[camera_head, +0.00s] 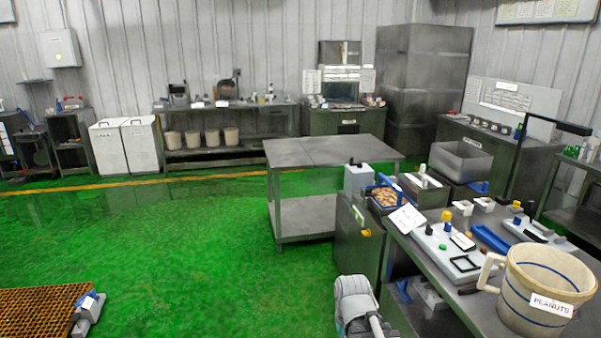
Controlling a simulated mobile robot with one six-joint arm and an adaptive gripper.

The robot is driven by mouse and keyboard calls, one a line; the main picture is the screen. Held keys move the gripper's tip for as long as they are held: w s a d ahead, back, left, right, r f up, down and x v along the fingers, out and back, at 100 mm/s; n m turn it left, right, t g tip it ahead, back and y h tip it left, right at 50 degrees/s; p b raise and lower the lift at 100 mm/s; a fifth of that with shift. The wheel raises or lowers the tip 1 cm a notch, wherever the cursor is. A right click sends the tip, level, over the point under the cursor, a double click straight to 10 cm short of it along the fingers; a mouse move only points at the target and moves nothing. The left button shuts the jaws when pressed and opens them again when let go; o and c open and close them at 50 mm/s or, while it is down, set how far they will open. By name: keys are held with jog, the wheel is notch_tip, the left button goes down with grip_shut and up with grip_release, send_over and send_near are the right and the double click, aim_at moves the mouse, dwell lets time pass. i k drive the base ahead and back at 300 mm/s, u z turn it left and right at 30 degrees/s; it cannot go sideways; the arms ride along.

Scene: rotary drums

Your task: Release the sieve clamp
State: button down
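I cannot tell for sure which part is the sieve clamp. A blue-framed tray (386,197) with brown peanut-like pieces sits at the far left end of the right workbench, with a blue bar standing over it. A grey block with a blue part (89,312) sits at the right edge of an orange mesh panel (38,312) at the lower left. Whether either is clamped or loose is too small to tell. A light grey part of my arm shows at the bottom centre. My gripper's fingers are not in view.
The right workbench (430,262) holds a panel with coloured knobs (447,246), a blue bar (490,238) and a tan "PEANUTS" mug (530,290). A grey table (315,151) stands in the middle. Green floor (180,250) is open at centre left.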

aim_at(368, 192)
jog(key=u, duration=0.05)
jog(key=i, duration=2.7)
